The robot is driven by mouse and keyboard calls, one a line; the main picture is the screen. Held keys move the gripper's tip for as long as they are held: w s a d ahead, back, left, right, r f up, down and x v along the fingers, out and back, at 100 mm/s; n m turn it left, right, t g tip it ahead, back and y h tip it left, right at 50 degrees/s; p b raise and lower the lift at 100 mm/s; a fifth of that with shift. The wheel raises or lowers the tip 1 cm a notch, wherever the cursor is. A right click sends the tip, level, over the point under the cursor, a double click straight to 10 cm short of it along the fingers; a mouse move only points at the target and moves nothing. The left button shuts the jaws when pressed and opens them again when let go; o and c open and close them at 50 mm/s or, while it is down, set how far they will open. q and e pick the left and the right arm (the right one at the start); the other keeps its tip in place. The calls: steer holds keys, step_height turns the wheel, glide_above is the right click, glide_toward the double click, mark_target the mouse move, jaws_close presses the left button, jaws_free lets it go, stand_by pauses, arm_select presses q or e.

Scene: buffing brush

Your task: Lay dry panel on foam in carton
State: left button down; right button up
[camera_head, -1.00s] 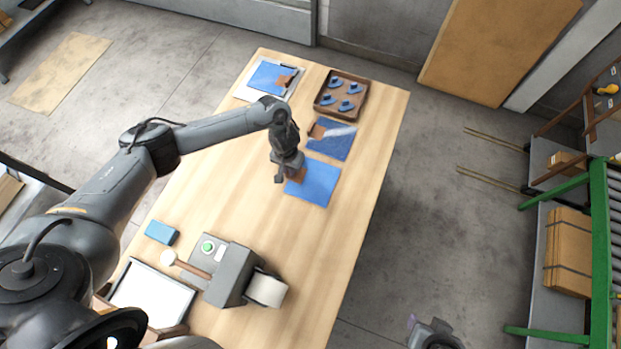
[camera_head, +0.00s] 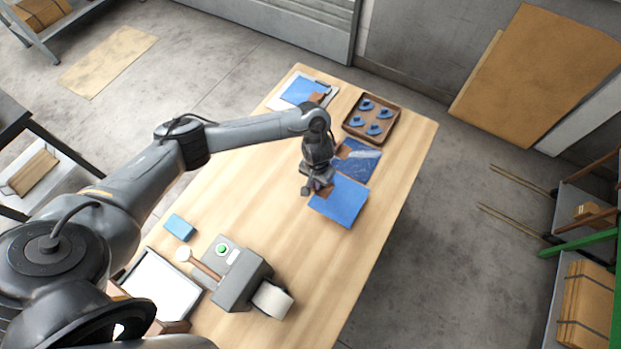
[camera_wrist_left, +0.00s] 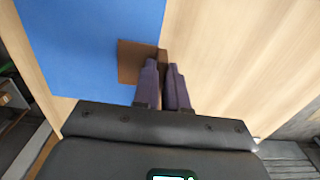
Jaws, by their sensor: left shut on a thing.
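A plain blue panel (camera_head: 341,202) is at the middle right of the table in the head view. It also fills the upper left of the left wrist view (camera_wrist_left: 85,50). My left gripper (camera_head: 312,189) is shut at its brown corner patch (camera_wrist_left: 138,60), with the fingers close together over the patch's edge. I cannot tell how high the panel is above the wood. A brown-sided box with a pale, flat inside (camera_head: 160,288) shows at the lower left, partly behind my left arm; it may be the carton with foam. My right gripper is out of view.
A second blue panel with whitish streaks (camera_head: 362,163) lies just behind. Farther back are a brown tray with blue pieces (camera_head: 372,120) and a clipboard with a blue sheet (camera_head: 300,91). A grey machine (camera_head: 243,281) and blue block (camera_head: 180,227) stand near the box.

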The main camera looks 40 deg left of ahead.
arm_select(q)
steer(key=d+r+p, duration=0.1)
steer(key=d, duration=0.1)
steer(key=d+r+p, duration=0.1)
steer(key=d+r, duration=0.1)
steer(key=d, duration=0.1)
steer(key=d+r+p, duration=0.1)
steer(key=d+r, duration=0.1)
steer(key=d, duration=0.1)
steer(key=shift+s+d, duration=0.1)
steer(key=shift+s, duration=0.3)
steer(key=shift+d+r, duration=0.2)
steer(key=shift+w+d+r+p, duration=0.1)
steer(key=shift+w+r+p, duration=0.15)
steer(key=shift+p, duration=0.05)
steer(key=w+a+r+m, duration=0.1)
steer(key=w+a+r, duration=0.2)
steer(key=w+r, duration=1)
steer(key=s+r+m+p, duration=0.1)
steer(key=s+r+p, duration=1.2)
steer(key=s+p, duration=0.1)
steer(key=shift+s+d+r+m+p, duration=0.2)
steer(key=shift+s+d+m+p, duration=0.15)
steer(key=shift+p, duration=0.45)
